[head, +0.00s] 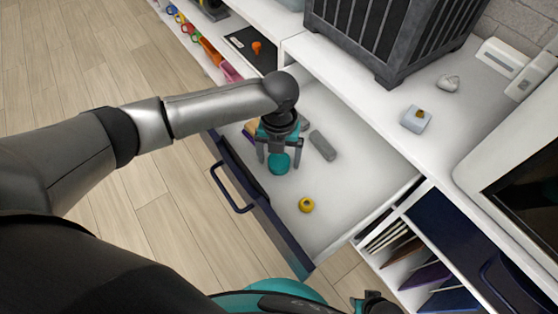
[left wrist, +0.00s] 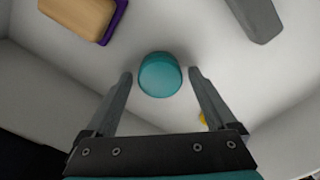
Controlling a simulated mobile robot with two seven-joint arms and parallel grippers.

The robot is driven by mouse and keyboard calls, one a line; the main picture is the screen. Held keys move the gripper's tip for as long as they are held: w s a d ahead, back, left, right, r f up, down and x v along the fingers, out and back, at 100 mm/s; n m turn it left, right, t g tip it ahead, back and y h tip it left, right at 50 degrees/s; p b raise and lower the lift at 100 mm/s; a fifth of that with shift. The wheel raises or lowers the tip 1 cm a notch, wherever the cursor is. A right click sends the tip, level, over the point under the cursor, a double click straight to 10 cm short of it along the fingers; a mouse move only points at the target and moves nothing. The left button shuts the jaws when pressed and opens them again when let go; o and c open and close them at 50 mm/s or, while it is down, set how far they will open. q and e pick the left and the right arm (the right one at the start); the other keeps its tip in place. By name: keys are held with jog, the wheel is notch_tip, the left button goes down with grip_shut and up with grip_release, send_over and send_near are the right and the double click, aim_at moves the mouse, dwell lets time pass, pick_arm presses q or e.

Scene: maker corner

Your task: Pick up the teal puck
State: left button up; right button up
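The teal puck (head: 279,164) lies on the white floor of an open drawer (head: 335,205). In the left wrist view the puck (left wrist: 160,75) sits between the tips of my two fingers, with a gap on each side. My left gripper (head: 280,155) is open and points down over the puck; it also shows in the left wrist view (left wrist: 160,82). My right gripper (head: 375,303) shows only in part at the bottom edge of the head view, and its fingers cannot be made out.
In the drawer, a grey block (head: 322,145) lies right of my left gripper, a yellow ring-like piece (head: 306,204) nearer the front, and a tan and purple object (left wrist: 85,15) behind. A dark crate (head: 385,35) stands on the white counter above. The drawer's front (head: 262,205) has a handle.

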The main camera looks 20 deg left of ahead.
pick_arm(q)
jog(key=c, duration=1.3)
grip_shut()
jog(key=shift+r, duration=0.15)
